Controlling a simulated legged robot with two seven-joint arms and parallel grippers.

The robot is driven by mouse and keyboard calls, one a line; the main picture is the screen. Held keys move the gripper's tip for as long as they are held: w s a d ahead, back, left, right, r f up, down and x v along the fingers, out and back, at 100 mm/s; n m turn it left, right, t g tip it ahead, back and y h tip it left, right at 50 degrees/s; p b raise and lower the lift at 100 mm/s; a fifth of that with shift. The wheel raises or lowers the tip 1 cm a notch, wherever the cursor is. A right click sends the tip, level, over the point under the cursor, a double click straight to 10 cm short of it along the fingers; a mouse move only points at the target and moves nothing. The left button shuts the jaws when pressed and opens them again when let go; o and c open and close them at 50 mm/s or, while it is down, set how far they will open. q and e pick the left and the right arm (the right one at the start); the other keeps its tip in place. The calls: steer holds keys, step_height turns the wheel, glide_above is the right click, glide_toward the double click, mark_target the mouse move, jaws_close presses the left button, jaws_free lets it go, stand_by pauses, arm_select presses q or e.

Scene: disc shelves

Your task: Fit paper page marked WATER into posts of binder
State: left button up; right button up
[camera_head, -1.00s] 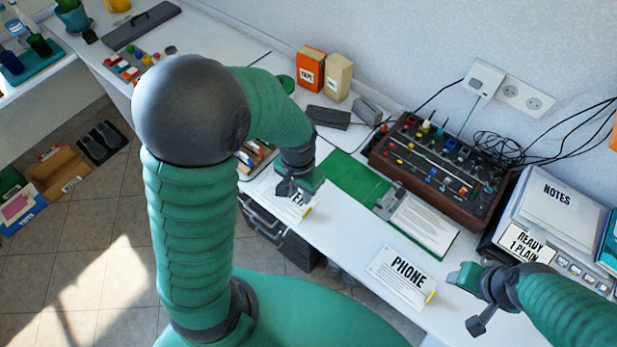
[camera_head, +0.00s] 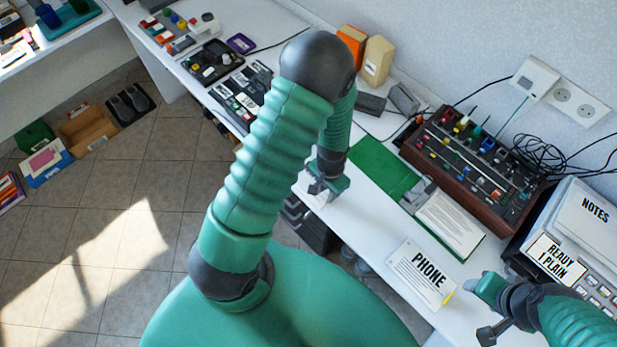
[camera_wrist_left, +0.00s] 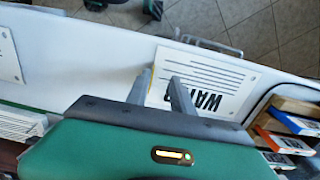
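The paper page marked WATER (camera_wrist_left: 212,82) lies on the white table in the left wrist view, with its yellow-tabbed edge near my left gripper (camera_wrist_left: 161,78). The two grey fingers are apart, one on either side of that edge as seen from the wrist; I cannot tell whether they touch the page. In the head view my left gripper (camera_head: 320,187) hides most of the page. The green binder (camera_head: 385,170) lies open to the right of it, with a metal clasp and a printed sheet; its posts are too small to make out.
A page marked PHONE (camera_head: 420,275) lies on the table between the binder and my right gripper. A brown control box (camera_head: 470,165) stands behind the binder. Dark trays (camera_head: 242,95) line the table at upper left.

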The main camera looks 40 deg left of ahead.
arm_select(q)
steer(key=shift+d+f, duration=0.25)
steer(key=shift+f, duration=0.4)
steer(key=shift+d+f, duration=0.15)
steer(key=shift+d, duration=0.2)
steer(key=shift+w+d, duration=0.1)
steer(key=shift+d, duration=0.3)
steer(key=shift+c, duration=1.1)
steer(key=shift+a, duration=0.2)
steer(key=shift+c, duration=1.3)
steer(key=shift+a, duration=0.4)
jaws_close()
arm_select(e)
steer(key=shift+d+f, duration=0.2)
steer(key=shift+d, duration=0.25)
